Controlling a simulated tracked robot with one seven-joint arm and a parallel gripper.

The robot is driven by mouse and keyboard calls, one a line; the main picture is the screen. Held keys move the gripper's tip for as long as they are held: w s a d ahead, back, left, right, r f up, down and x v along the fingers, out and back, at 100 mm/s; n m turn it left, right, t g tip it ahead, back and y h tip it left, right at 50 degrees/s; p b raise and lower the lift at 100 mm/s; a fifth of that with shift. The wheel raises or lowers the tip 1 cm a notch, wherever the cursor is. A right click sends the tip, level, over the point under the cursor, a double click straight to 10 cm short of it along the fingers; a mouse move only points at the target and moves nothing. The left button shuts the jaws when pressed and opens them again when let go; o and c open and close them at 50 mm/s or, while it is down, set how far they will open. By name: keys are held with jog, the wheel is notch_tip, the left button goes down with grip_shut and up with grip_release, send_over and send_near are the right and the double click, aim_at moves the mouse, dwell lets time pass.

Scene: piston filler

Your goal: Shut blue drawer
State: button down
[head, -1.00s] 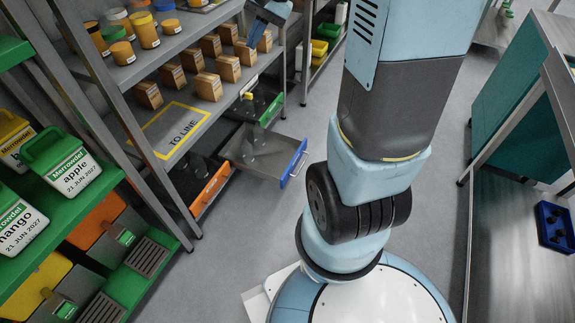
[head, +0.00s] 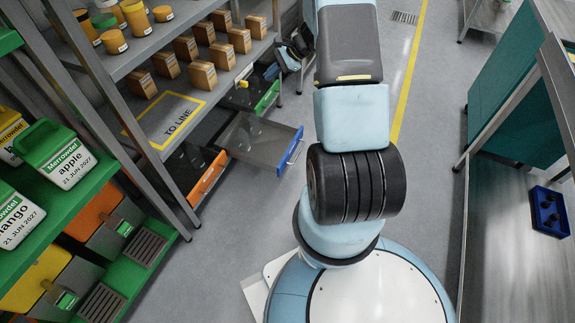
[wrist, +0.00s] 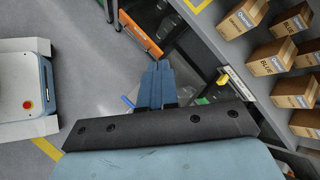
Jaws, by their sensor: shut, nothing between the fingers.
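The blue drawer (head: 290,152) stands pulled out from the low unit under the shelf in the head view. Its grey tray shows behind the blue front, which has a pale handle. In the wrist view my gripper (wrist: 155,66) has its two blue fingers together, with nothing between them. The fingers cover part of the drawer area, and a small bit of blue (wrist: 128,101) shows left of them. I cannot tell whether they touch the drawer. In the head view my arm reaches toward the top, and the fingertips cannot be made out there.
An orange-fronted drawer (head: 208,178) and a green-fronted drawer (head: 267,97) flank the blue one. Several cartons (head: 202,75) stand on the shelf above. Shelf posts rise at the left.

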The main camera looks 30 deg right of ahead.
jog(key=d+f+m+t, duration=0.1)
jog(key=d+f+m, duration=0.25)
jog(key=f, duration=0.65)
jog(key=m+t+h, duration=0.2)
jog(key=m+h, duration=0.1)
jog(key=m, duration=0.6)
send_near(282, 165)
jog(key=s+d+r, duration=0.2)
jog(key=s+d, duration=0.3)
jog(key=x, duration=0.4)
jog(key=r+x, duration=0.1)
jog(key=x, duration=0.3)
jog(key=a+x, duration=0.1)
jog(key=x, duration=0.3)
jog(key=shift+w+a, duration=0.15)
jog(key=shift+w, duration=0.4)
jog(key=shift+w+a, duration=0.25)
jog(key=shift+w, duration=0.15)
